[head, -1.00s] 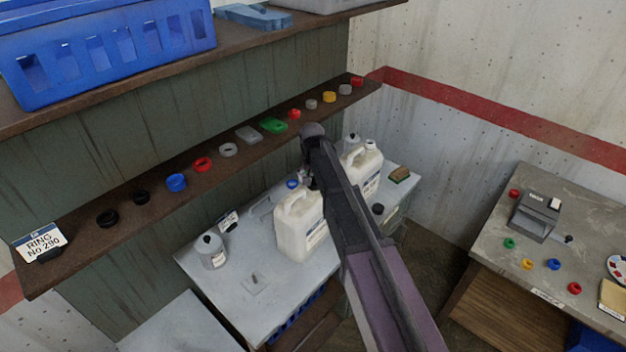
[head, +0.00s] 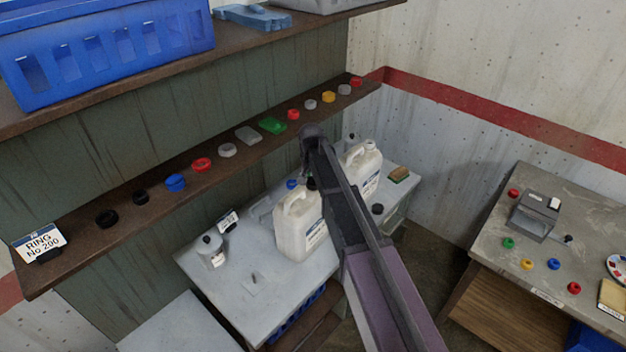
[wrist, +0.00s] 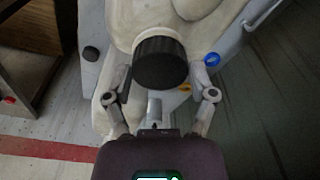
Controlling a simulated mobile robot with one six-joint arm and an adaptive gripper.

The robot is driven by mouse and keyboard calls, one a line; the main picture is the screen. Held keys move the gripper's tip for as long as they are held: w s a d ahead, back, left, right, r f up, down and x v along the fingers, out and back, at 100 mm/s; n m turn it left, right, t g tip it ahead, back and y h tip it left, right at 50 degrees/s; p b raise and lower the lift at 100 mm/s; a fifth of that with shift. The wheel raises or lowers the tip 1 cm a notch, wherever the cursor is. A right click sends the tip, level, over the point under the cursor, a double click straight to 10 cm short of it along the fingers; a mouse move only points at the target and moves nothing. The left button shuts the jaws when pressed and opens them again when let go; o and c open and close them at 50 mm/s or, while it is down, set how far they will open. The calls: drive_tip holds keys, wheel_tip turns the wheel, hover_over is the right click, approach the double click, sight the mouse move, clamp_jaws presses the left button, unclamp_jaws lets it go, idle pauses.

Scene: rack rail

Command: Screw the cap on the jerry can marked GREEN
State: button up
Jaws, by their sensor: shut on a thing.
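A white jerry can (head: 292,238) with a label stands at the front of the grey bench. A second white jerry can (head: 368,182) stands behind it to the right. I cannot read GREEN on either label. My gripper (wrist: 162,78) is shut on a black ribbed cap (wrist: 160,62), which also shows in the head view (head: 311,184). The cap is over the neck area of the front can, whose white body (wrist: 115,30) shows around it in the wrist view. The cap hides the neck, so I cannot tell whether they touch.
Several coloured caps and rings, such as a blue one (head: 175,183), line the shelf (head: 130,211) above the bench (head: 215,287). A small grey container (head: 210,250) stands at the bench's left. A blue ring (head: 292,184) lies behind the front can. A side table (head: 490,240) is at right.

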drive_tip(key=m, duration=0.6)
drive_tip(key=shift+a+m+h, duration=0.1)
drive_tip(key=shift+m+h, duration=0.3)
drive_tip(key=m+g, duration=0.1)
drive_tip(key=m, duration=0.5)
drive_tip(key=shift+m, duration=0.3)
drive_tip(key=m+g, duration=0.1)
drive_tip(key=m, duration=0.5)
drive_tip(key=shift+f+m, duration=0.1)
drive_tip(key=shift+m, duration=2)
drive_tip(key=shift+m+g, duration=0.3)
drive_tip(key=shift+m, duration=1.1)
drive_tip(key=o, duration=1.2)
